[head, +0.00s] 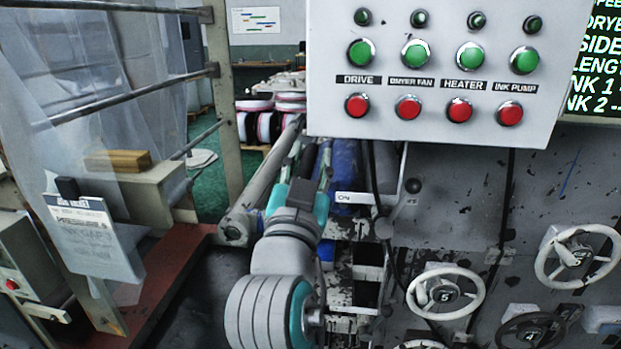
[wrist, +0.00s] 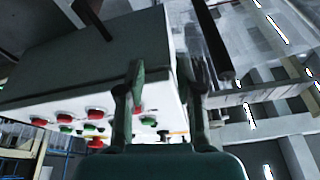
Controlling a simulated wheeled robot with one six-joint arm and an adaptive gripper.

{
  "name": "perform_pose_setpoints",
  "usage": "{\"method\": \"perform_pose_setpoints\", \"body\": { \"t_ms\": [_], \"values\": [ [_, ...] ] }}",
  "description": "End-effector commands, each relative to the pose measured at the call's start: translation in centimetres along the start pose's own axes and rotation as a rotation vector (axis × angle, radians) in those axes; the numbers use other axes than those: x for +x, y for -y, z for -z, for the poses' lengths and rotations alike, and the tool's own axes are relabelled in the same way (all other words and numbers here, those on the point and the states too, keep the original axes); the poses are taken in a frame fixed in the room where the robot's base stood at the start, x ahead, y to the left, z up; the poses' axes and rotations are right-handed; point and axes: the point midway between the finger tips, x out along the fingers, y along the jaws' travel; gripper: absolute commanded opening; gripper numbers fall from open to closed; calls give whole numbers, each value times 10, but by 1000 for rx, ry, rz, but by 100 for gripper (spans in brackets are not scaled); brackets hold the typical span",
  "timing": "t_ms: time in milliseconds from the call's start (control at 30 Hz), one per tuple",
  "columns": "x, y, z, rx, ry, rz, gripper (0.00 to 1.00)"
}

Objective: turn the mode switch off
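No part marked as the mode switch can be made out in either view. A grey control box (head: 325,105) hangs at the upper middle of the head view, with green and red buttons labelled DRIVE, DRYER FAN, HEATER and INK PUMP. Below it, a small white tag (head: 357,198) sits near a lever with a dark ball knob (head: 413,186); its lettering is hard to read. My gripper (head: 311,150) is left of and below the box. In the wrist view my gripper (wrist: 166,85) has its fingers apart, with nothing held; the box (wrist: 90,60) is beyond them.
White handwheels (head: 445,291) are on the machine face at the lower right. A black cable (head: 376,175) hangs under the box. Film and a paper sheet (head: 93,237) hang at the left.

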Motion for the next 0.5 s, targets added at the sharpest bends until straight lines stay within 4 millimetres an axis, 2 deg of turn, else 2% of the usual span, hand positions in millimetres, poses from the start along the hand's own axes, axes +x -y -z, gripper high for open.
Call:
{"method": "perform_pose_setpoints", "body": {
  "t_ms": [200, 500],
  "values": [
    [-6, -10, -26, -39, 17, 20, 35],
    [-9, -14, -36, -54, 24, 30, 35]
  ]
}}
